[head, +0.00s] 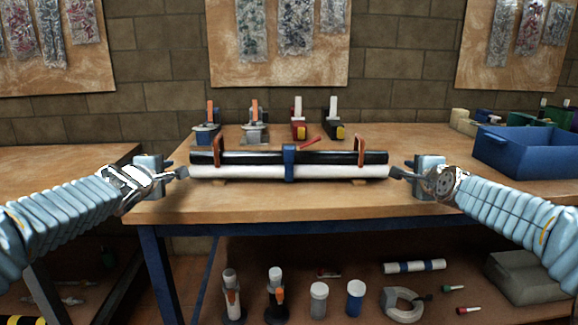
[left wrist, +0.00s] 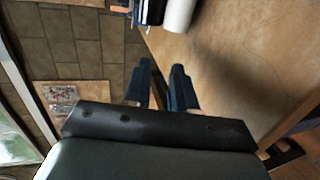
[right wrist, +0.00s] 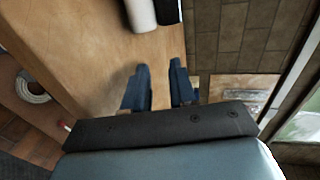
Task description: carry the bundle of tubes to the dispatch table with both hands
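The bundle of tubes lies across the table in the head view, with a black tube (head: 240,158) behind a white tube (head: 240,172). A blue strap (head: 289,163) wraps its middle, and an orange-brown handle stands near each end. My left gripper (head: 182,173) is just off the bundle's left end; in the left wrist view its fingers (left wrist: 160,75) are apart and empty. My right gripper (head: 396,173) is just off the right end; in the right wrist view its fingers (right wrist: 160,75) are apart and empty. Tube ends show beyond both pairs of fingers.
The bundle rests on a wooden workbench (head: 290,203). Several clamp-like tools stand behind it, with a red tool (head: 310,142) near them. A blue bin (head: 528,152) is at the right. Another wooden table (head: 50,170) stands at the left, across a gap. A lower shelf holds bottles and tubes.

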